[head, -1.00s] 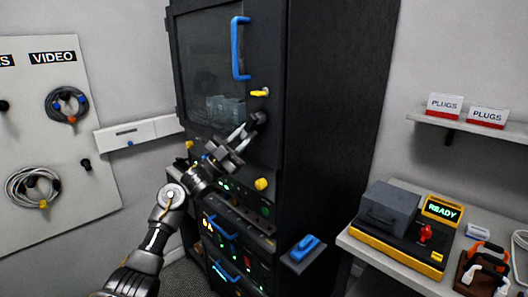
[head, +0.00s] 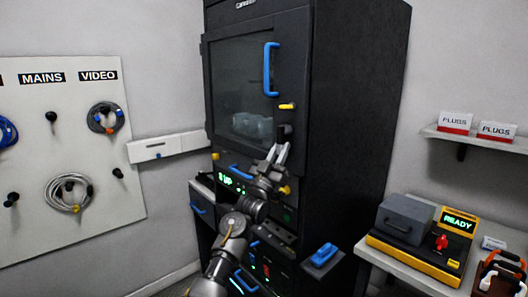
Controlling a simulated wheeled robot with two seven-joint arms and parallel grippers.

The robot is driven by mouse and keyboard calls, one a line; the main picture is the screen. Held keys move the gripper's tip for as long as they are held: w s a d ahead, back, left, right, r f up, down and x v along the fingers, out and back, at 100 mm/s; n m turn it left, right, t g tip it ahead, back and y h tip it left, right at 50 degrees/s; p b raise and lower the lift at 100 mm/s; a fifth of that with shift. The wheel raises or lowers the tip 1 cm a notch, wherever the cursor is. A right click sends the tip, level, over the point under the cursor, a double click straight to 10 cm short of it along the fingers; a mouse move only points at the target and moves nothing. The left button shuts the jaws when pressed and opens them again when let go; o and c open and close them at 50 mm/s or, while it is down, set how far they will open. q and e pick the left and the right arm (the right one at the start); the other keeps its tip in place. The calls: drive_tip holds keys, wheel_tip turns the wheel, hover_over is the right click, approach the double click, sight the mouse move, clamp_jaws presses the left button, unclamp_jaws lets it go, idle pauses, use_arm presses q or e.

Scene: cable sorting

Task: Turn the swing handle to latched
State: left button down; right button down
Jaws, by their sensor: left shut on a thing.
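The tall black cabinet (head: 350,110) has a glass door (head: 243,85) that looks closed. A dark swing handle (head: 285,131) is at the door's right edge, below a small yellow piece (head: 287,106). My left gripper (head: 277,153) reaches up from below, its fingers shut at the lower part of the dark handle. The fingers hide part of it, so its exact angle is hard to tell, but it looks close to upright. My right gripper is out of view.
A blue door pull (head: 269,70) is above the handle. A blue-topped bracket (head: 324,255) sticks out at the cabinet's lower right. A bench with a yellow tester (head: 417,256) stands at the right. A cable board (head: 60,150) hangs at the left.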

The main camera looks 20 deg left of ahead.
use_arm(q)
drive_tip(key=shift+r, duration=0.1)
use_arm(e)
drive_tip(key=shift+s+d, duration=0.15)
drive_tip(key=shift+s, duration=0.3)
use_arm(q)
drive_tip(key=c, duration=1.6)
unclamp_jaws()
drive_tip(key=shift+o, duration=0.2)
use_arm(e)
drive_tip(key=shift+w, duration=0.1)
